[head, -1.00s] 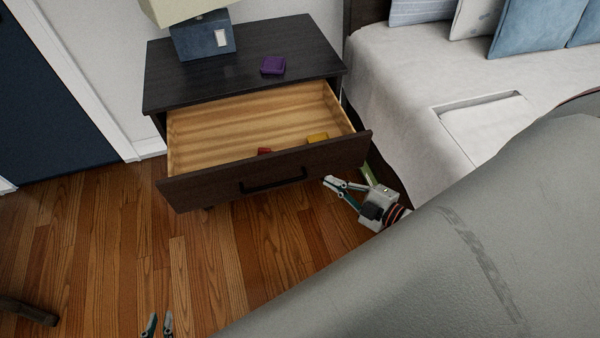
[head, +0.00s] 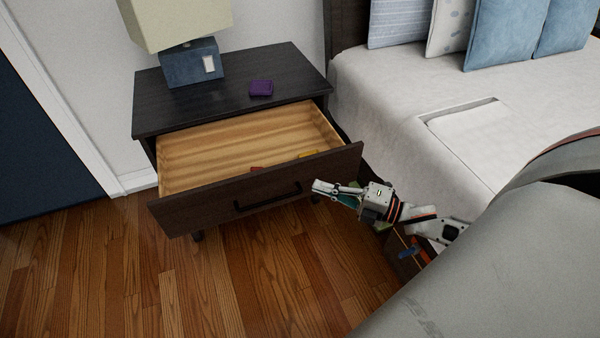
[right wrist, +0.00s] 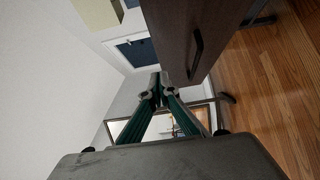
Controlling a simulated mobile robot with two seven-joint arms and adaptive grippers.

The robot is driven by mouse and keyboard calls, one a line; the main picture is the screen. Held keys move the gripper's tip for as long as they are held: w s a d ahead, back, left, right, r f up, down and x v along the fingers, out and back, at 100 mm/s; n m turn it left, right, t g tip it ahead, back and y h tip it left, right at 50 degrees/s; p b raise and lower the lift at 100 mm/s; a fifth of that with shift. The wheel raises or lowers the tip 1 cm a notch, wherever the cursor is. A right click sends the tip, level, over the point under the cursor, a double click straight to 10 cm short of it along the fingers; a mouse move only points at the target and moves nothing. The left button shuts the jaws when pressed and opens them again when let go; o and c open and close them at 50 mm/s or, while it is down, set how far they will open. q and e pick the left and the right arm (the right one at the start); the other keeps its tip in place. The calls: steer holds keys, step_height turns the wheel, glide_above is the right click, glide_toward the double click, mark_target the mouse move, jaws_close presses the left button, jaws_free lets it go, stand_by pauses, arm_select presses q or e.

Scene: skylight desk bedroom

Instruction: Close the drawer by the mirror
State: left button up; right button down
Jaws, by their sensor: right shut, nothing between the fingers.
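The dark nightstand (head: 205,112) has its drawer (head: 245,195) pulled well out, showing a light wood inside. The drawer front carries a dark bar handle (head: 267,198); the front also shows in the right wrist view (right wrist: 192,22). My right gripper (head: 318,187) is shut and empty, just in front of the right part of the drawer front, right of the handle. In the right wrist view its fingertips (right wrist: 160,82) are close beside the drawer front's edge; whether they touch it I cannot tell. A framed panel, perhaps the mirror (right wrist: 118,129), stands behind the fingers. My left gripper is not in view.
A red item (head: 256,169) and a yellow item (head: 308,154) lie in the drawer. A lamp (head: 193,62) and a purple item (head: 261,88) are on the nightstand. The bed (head: 390,95) stands close on the right. Wood floor (head: 110,270) at the front left is clear.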

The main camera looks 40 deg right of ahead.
mark_target(288, 167)
steer(key=w, duration=0.2)
steer(key=w+a, duration=0.1)
steer(key=w, duration=0.1)
steer(key=w+b, duration=0.1)
steer(key=w, duration=0.2)
steer(key=shift+a+f, duration=0.15)
steer(key=shift+a, duration=0.2)
steer(key=shift+w+d, duration=0.15)
steer(key=shift+w, duration=0.25)
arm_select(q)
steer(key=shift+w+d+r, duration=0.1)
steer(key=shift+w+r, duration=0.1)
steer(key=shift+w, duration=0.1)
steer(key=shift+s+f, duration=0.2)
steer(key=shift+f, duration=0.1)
arm_select(e)
steer(key=shift+w, duration=0.1)
